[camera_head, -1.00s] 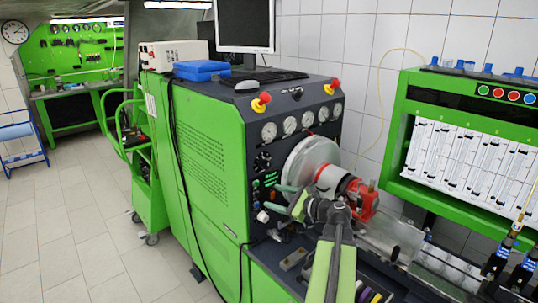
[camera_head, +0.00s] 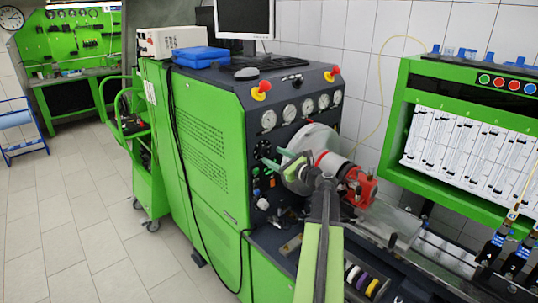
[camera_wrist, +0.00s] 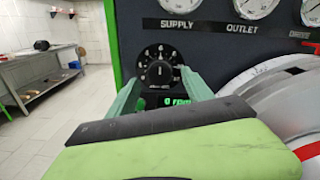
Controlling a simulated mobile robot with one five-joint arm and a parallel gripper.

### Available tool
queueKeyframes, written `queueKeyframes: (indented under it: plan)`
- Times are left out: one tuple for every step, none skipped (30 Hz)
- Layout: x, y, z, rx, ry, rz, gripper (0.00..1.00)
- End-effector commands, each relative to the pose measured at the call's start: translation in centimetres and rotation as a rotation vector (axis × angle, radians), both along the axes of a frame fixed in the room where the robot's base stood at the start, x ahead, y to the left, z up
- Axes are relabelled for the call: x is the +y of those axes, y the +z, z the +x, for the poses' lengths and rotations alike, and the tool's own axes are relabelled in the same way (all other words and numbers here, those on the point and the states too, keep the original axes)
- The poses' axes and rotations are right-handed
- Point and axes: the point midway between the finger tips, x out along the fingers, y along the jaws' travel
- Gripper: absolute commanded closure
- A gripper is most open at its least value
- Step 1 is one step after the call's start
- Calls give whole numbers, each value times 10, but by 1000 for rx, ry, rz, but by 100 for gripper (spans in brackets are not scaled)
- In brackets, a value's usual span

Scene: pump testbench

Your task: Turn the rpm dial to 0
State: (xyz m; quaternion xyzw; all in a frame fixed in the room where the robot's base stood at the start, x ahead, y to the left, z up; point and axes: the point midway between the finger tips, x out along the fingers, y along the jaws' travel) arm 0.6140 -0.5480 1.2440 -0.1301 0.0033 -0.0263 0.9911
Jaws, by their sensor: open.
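The rpm dial (camera_wrist: 160,67) is a black round knob with white numbers on the dark panel, with a pale upright mark on its face. A green readout (camera_wrist: 177,101) below it appears to read 0 rpm. My gripper (camera_wrist: 161,76) is open, with one green finger to the left of the dial and one to the right. I cannot tell whether the fingers touch the knob. In the head view the dial (camera_head: 263,148) is small on the panel's front, and my gripper (camera_head: 272,157) reaches up to just below it.
Pressure gauges (camera_head: 290,115) sit in a row above the dial. A large silver disc (camera_head: 318,143) and a red pump part (camera_head: 361,187) stand close to the right of my arm. Red emergency knobs (camera_head: 261,90) stick out above. Open floor lies left of the green cabinet.

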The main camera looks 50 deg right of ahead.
Motion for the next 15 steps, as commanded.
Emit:
queueKeyframes:
  plan:
    - [-2, 0, 12, 0, 1, 0, 41]
    - [-2, 0, 17, 0, 1, 0, 41]
    - [-2, 0, 23, 1, 2, 0, 41]
    - [-2, 0, 27, 1, 2, 0, 41]
    - [-2, 0, 30, 0, 1, 0, 41]
    - [-2, 0, 33, 0, 0, 0, 41]
    - [-2, 0, 35, 0, 0, 0, 41]
    - [-2, 0, 36, 0, 0, 0, 41]
    - [-2, 0, 37, 0, 0, 0, 41]
    - [-2, 0, 38, 0, 0, 0, 41]
    - [-2, 0, 38, 0, 0, 0, 41]
    - [-2, 0, 38, 0, 0, 0, 41]
    - [-1, 0, 38, 0, 0, 0, 41]
    - [-1, 0, 38, 0, 0, 0, 41]
    - [-1, 0, 38, 0, 1, 0, 41]
